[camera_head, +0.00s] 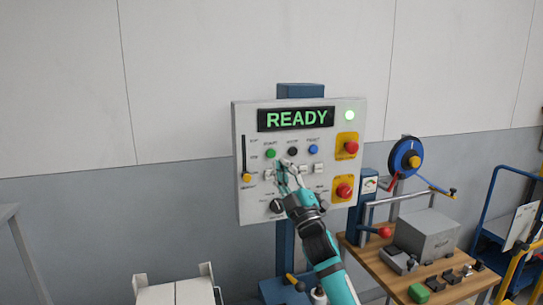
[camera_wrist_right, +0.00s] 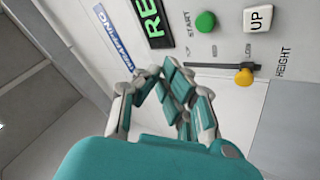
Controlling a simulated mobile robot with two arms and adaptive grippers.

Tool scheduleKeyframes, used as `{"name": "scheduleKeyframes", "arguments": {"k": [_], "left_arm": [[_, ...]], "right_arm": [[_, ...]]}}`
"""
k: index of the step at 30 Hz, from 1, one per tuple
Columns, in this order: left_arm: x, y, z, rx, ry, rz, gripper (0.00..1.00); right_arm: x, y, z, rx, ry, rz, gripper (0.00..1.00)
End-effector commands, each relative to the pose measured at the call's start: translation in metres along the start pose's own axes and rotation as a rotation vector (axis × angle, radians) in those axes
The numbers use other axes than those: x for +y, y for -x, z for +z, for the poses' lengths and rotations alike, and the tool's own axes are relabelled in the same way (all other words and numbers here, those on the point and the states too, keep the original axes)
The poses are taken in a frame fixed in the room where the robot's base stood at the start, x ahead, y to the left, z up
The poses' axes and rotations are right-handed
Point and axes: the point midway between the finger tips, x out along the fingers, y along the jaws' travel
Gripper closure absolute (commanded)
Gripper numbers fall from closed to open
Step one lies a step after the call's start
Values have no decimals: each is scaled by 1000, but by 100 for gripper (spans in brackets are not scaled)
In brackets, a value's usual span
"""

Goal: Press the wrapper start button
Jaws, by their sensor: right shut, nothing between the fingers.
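The wrapper control panel (camera_head: 300,200) is a light grey box on a blue post, with a lit green READY display (camera_head: 296,119). The green start button (camera_head: 270,153) is at the left of a button row under the display. In the right wrist view the green button (camera_wrist_right: 205,21), labelled START, is uncovered. My right gripper (camera_head: 283,165) is shut and empty in front of the panel, just below and right of the green button in the head view. In the wrist view its fingertips (camera_wrist_right: 168,70) are apart from the button in the picture; the depth gap is unclear. My left gripper is not in view.
A black button (camera_head: 292,152), a blue button (camera_head: 313,150) and two red buttons (camera_head: 351,146) (camera_head: 344,190) on yellow plates are nearby. A yellow slider knob (camera_head: 247,177) is at the panel's left. A wooden bench (camera_head: 440,294) with tools stands at the right.

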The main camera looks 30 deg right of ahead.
Motion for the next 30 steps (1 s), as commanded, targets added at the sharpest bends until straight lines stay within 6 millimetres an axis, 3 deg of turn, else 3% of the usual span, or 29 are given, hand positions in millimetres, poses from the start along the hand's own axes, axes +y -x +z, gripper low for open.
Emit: {"name": "scheduleKeyframes", "arguments": {"k": [15,30], "left_arm": [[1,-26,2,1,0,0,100],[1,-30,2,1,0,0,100]], "right_arm": [[-30,-53,30,1,0,2,100],[-34,-64,34,0,1,0,100]]}}
